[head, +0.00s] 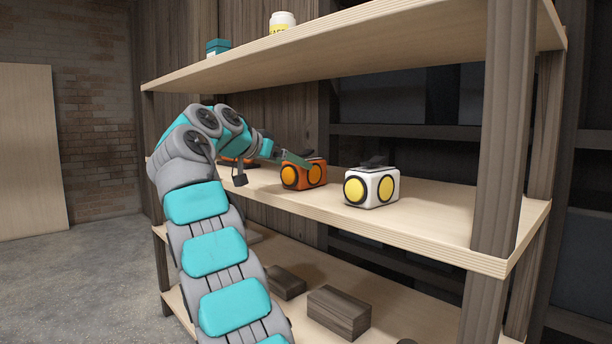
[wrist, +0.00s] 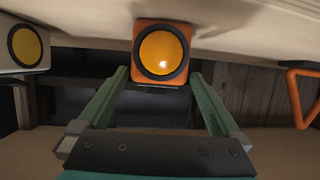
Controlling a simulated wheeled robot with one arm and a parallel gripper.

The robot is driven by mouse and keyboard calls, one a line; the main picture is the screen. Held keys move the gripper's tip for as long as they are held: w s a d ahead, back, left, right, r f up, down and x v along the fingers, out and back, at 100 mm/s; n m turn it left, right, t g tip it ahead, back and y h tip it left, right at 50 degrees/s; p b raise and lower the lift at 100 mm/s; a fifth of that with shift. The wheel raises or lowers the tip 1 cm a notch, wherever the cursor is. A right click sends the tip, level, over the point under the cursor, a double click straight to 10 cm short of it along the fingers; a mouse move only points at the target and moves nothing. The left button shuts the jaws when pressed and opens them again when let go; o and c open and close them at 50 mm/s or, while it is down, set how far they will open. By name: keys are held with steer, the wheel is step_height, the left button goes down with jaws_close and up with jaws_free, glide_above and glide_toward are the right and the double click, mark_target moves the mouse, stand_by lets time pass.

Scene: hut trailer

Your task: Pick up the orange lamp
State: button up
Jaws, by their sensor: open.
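The orange lamp (head: 303,174) is a small boxy lamp with round dark-rimmed lenses and a dark top. It stands on the middle shelf (head: 425,222). My gripper (head: 292,157) is at its upper left side in the head view. In the wrist view, which looks upside down, the lamp (wrist: 161,52) shows one yellow lens between and just beyond the tips of my two green fingers (wrist: 158,74). The fingers are spread, with nothing held. I cannot tell whether they touch the lamp.
A white lamp (head: 372,187) with yellow lenses stands to the right of the orange one. Another orange item (head: 237,162) is partly hidden behind my arm; an orange triangular frame (wrist: 304,97) shows in the wrist view. The upper shelf (head: 390,42) overhangs. Dark blocks (head: 338,312) lie below.

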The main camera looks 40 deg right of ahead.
steer(key=x, duration=0.6)
steer(key=shift+s+f, duration=0.1)
steer(key=shift+f, duration=0.2)
steer(key=shift+r, duration=0.1)
steer(key=c, duration=1.3)
steer(key=shift+c, duration=0.6)
steer(key=shift+r, duration=0.1)
